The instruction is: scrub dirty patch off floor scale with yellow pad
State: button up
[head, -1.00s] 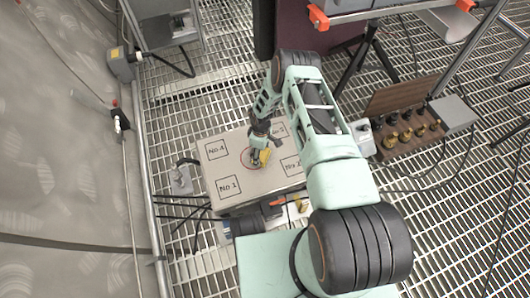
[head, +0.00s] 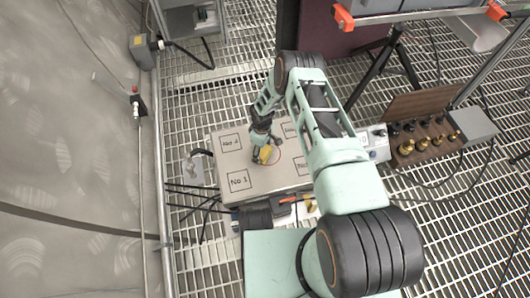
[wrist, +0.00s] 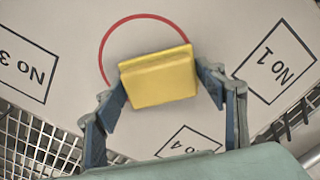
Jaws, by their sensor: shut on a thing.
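The floor scale (head: 230,161) is a pale grey plate with numbered squares at its corners and a thin red circle (head: 280,154) near its middle. It also fills much of the wrist view (wrist: 60,25). My gripper (head: 262,150) is over the scale, shut on the yellow pad (head: 265,155). In the wrist view, the yellow pad (wrist: 157,78) sits between the fingers of my gripper (wrist: 162,82) and covers the lower part of the red circle (wrist: 140,17). I cannot tell whether the pad touches the plate. No dirty patch shows on the visible plate; the pad hides some of it.
Metal grating (head: 195,105) surrounds the scale. A grey curved wall (head: 70,130) is at left. A wooden box with brass weights (head: 425,140) stands at right. A tripod stand (head: 375,65) and dark red panel (head: 325,30) are behind. Tools lie at the scale's front edge.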

aim_at(270, 146)
jog(key=shift+w, duration=0.65)
jog(key=shift+w+d, duration=0.2)
jog(key=shift+d, duration=1)
jog(key=shift+w+d, duration=0.25)
jog(key=shift+d, duration=0.9)
jog(key=shift+w+d, duration=0.2)
jog(key=shift+d, duration=1)
jog(key=shift+s+a, duration=0.15)
jog(key=shift+a, duration=0.8)
jog(key=shift+s+a, duration=0.15)
jog(key=shift+a, duration=0.75)
jog(key=shift+s+a+f, duration=0.1)
jog(key=shift+s+a, duration=0.1)
jog(key=shift+a, duration=0.7)
jog(key=shift+s+a+f, duration=0.1)
jog(key=shift+s+a, duration=0.1)
jog(key=shift+a, duration=0.7)
jog(key=shift+r, duration=0.1)
jog(key=shift+r+p, duration=1.9)
jog(key=shift+r, duration=1.1)
jog(key=shift+r+p, duration=0.85)
jog(key=shift+r, duration=0.65)
